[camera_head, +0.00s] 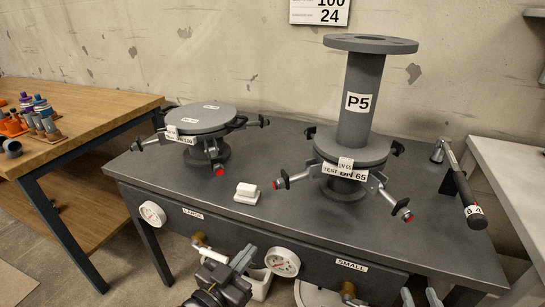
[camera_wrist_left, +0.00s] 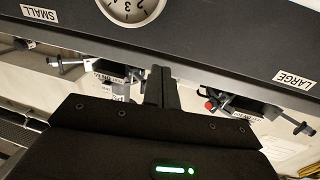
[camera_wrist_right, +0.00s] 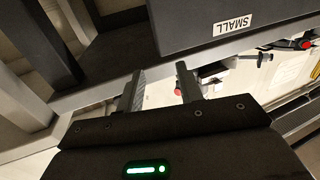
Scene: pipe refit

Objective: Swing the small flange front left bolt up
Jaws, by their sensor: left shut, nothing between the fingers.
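The small flange (camera_head: 343,186) stands on the right half of the bench with the grey P5 pipe (camera_head: 361,95) upright on it. Its front left bolt (camera_head: 297,178) sticks outward to the left, swung down, with a red tip. Its front right bolt (camera_head: 400,207) also sticks outward and down. My left gripper (camera_head: 247,256) is shut and empty, in front of the bench's front face, below the bolt and apart from it. Its closed fingers show in the left wrist view (camera_wrist_left: 160,85). My right gripper (camera_head: 420,297) is open and empty at the bottom edge; its parted fingers show in the right wrist view (camera_wrist_right: 160,85).
The large flange (camera_head: 205,130) with a flat disc on top stands on the left of the bench (camera_head: 270,140). A white block (camera_head: 246,192) lies between the flanges. A torque wrench (camera_head: 463,185) lies at the right. Gauges (camera_head: 283,262) protrude from the front panel.

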